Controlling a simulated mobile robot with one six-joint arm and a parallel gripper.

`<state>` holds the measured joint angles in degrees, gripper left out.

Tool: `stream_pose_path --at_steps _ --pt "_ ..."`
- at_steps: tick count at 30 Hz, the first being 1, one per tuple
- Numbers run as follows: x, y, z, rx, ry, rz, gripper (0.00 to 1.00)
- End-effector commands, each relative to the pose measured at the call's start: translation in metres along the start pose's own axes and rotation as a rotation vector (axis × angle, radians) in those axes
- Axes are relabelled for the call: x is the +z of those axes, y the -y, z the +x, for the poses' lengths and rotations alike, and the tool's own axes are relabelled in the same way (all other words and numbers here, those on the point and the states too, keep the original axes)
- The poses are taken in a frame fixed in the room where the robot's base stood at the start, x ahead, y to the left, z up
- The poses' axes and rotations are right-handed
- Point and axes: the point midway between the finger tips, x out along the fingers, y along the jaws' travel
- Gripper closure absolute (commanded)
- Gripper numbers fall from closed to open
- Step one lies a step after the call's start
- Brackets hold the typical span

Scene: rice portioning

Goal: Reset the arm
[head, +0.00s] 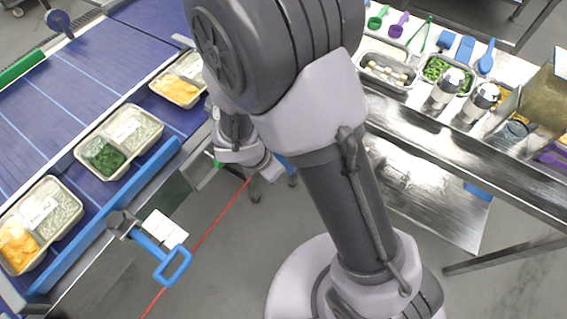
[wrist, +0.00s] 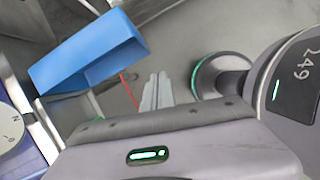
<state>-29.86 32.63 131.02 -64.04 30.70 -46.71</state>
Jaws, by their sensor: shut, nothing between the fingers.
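My arm fills the middle of the head view, folded in front of my base. My gripper shows in the wrist view (wrist: 156,92) as two pale fingers shut together with nothing between them. In the head view the fingers cannot be made out; the grey wrist parts hang over the floor between the conveyor and the steel table.
A blue conveyor (head: 60,100) at left carries several trays, including a spinach and rice tray (head: 120,140). A steel table (head: 420,125) at right holds food pans and utensils. A blue box-shaped thing (wrist: 85,55) is near the gripper in the wrist view. Floor (head: 225,255) is clear.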

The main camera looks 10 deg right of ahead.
Motion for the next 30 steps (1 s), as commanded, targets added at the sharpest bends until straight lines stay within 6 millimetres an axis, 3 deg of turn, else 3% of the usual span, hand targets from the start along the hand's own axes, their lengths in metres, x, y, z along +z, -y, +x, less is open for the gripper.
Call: stream_pose_path --at_steps 1,4,11,14,17,18,21,25,27,30 --pt "0.003 0.001 -0.020 0.001 0.001 -0.001 1.00" --pt "0.003 0.003 -0.038 0.001 0.000 -0.001 1.00" --pt "0.001 0.005 -0.049 -0.002 0.000 0.000 1.00" --pt "0.011 0.006 -0.057 0.006 -0.005 0.097 1.00" --pt "0.049 0.018 -0.093 0.025 -0.039 0.522 1.00" --pt "0.067 0.030 -0.113 0.031 -0.072 0.772 1.00" --pt "0.096 0.069 -0.162 0.028 -0.206 1.416 1.00" --pt "0.099 0.107 -0.212 -0.011 -0.454 2.066 1.00" --pt "0.094 0.118 -0.232 -0.043 -0.587 2.291 1.00" --pt "0.088 0.125 -0.249 -0.079 -0.719 2.465 1.00"
